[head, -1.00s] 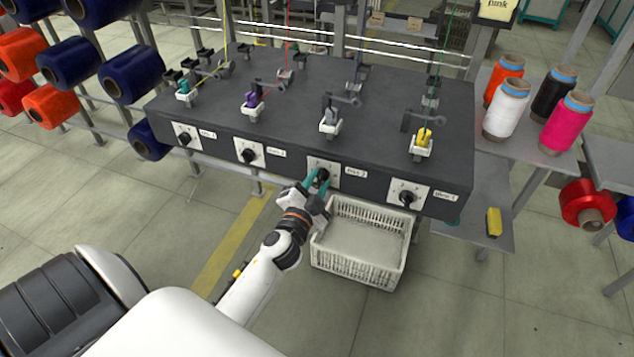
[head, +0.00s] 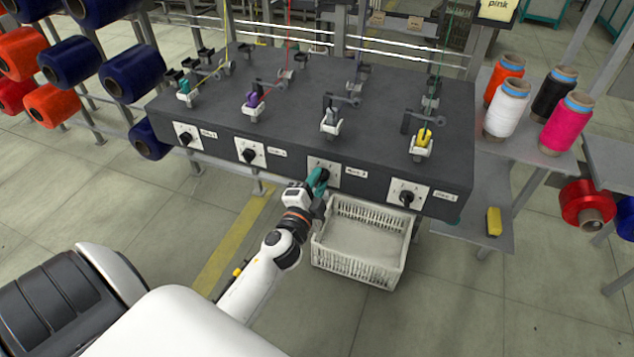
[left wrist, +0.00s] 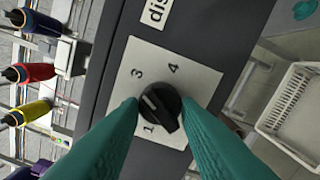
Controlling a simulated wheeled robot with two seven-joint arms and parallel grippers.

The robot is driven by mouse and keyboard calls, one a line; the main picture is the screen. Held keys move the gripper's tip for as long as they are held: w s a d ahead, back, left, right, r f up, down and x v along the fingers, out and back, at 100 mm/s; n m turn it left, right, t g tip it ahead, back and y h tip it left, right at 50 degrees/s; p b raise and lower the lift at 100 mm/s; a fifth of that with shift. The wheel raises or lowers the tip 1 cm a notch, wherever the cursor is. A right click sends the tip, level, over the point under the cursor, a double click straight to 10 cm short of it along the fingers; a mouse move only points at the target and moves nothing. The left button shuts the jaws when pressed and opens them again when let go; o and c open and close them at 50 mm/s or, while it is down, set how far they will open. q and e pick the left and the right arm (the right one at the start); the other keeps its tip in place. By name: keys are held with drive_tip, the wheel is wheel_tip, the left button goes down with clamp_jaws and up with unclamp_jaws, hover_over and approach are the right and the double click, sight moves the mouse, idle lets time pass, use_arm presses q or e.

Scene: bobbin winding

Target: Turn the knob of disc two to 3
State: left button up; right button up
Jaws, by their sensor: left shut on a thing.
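The black knob (left wrist: 160,106) sits on a white dial plate (left wrist: 190,70), the third from the left on the dark machine front (head: 280,155). In the left wrist view, 3, 4 and 1 are readable on the plate; the rest is hidden by my fingers. The knob's white mark lies on its upper-left side, below the 3 and near my left-hand finger. A partly cut label (left wrist: 157,12) reads "dis". My left gripper (head: 318,180) has its teal fingers shut on the knob, one on each side, as the left wrist view shows (left wrist: 158,112). My right gripper is out of view.
Other knobs stand on the same front, including one to the right (head: 406,198). A white crate (head: 360,245) lies just below my left gripper. Thread cones (head: 505,108) and a yellow block (head: 494,222) are on shelves at the right.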

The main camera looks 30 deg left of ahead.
use_arm(q)
drive_tip(key=o, duration=1)
drive_tip(key=b+v, duration=0.2)
drive_tip(key=v, duration=1)
